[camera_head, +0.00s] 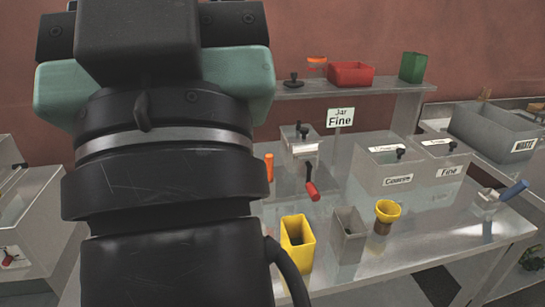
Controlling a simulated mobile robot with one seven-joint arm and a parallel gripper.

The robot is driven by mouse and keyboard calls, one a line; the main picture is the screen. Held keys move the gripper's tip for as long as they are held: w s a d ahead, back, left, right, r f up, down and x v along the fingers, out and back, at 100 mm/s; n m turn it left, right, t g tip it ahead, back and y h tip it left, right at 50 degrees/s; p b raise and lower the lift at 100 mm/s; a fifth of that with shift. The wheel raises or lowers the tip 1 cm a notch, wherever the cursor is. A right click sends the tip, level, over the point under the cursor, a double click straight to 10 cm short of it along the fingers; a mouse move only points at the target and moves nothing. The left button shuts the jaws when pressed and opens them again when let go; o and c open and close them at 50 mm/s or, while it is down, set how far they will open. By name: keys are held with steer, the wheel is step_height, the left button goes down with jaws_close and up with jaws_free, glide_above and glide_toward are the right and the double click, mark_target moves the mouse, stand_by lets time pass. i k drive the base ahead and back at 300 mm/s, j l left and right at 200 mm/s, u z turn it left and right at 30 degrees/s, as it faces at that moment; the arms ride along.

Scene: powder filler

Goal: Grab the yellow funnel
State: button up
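The yellow funnel (388,210) stands on the metal table right of centre. It has a wide round yellow top, and its lower part looks brown. Nothing of mine touches it. A black and teal part at the end of my arm, which seems to be my gripper (140,40), fills the upper left, close to the camera and left of the funnel in the picture. I see no fingertips, so I cannot tell whether it is open or shut.
A yellow square container (297,246) and a grey one (349,234) stand left of the funnel. Bins labelled Coarse (385,171) and Fine (440,165) stand behind it. A blue-handled tool (513,190) lies to the right. A shelf (340,87) holds a red bin and a green container.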

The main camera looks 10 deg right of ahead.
mark_target(387, 210)
steer(key=z, duration=1.3)
steer(key=i+j+z, duration=0.15)
steer(key=i, duration=0.3)
steer(key=i+j+z, duration=0.15)
steer(key=i, duration=0.3)
steer(key=i+j+z, duration=0.15)
steer(key=i+j, duration=0.25)
